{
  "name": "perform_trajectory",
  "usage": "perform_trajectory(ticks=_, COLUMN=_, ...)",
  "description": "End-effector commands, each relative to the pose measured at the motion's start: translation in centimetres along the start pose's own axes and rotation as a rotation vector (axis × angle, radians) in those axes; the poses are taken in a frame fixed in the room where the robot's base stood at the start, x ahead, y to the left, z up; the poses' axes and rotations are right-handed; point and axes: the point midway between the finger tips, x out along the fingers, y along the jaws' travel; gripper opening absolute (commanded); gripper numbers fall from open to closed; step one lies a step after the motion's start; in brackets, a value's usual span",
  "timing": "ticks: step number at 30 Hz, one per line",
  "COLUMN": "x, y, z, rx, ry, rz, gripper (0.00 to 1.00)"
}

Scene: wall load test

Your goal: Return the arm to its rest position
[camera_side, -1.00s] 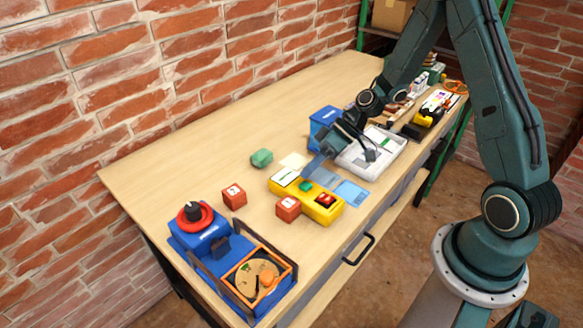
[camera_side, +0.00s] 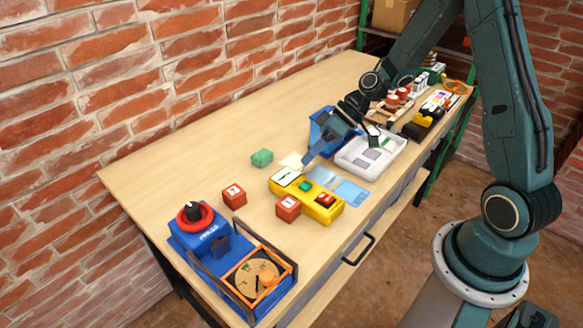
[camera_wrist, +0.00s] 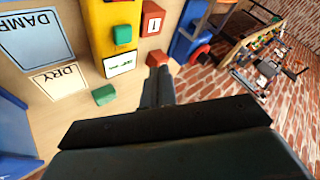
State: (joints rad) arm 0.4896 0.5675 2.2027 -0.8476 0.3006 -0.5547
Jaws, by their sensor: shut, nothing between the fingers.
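My gripper (camera_side: 306,161) is shut and empty. My arm reaches in from the right, bent high above the back of the table. I cannot tell the exact height of the fingertips over the table.
Near the gripper are a yellow box (camera_side: 322,208) with buttons, a green block (camera_side: 262,158), two red blocks (camera_side: 234,196) and a white tray (camera_side: 351,160). A blue device (camera_side: 197,240) stands at the front left. The table's left back is clear. A brick wall borders it.

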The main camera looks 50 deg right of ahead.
Motion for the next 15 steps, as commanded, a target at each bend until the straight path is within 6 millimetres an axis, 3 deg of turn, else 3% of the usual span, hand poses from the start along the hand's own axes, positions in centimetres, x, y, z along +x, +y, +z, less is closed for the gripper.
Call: perform_trajectory(ticks=15, x=-0.48, y=-0.62, z=-0.15, rx=-0.010, ry=-0.018, rz=0.019, gripper=0.00)
